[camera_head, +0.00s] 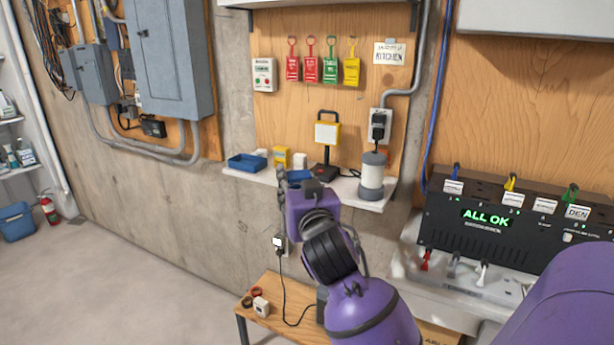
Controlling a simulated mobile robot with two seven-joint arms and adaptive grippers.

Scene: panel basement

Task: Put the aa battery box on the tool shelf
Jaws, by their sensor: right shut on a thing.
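The tool shelf (345,190) is a white ledge on the plywood wall panel. A small yellow box (281,154), which I take to be the aa battery box, shows at the shelf's left part, right at the tips of my right gripper (280,174). My right gripper is shut on it, as far as I can tell; its fingers and wrist hide the lower part. I cannot tell whether the box rests on the shelf or is just above it. My left gripper is not in view.
The shelf also holds a blue tray (246,163), a small white item (299,160), a work lamp (327,135) and a grey-white lantern (371,176). Below is a wooden bench (275,311) with a white charger (261,307). A black panel (490,237) stands at right.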

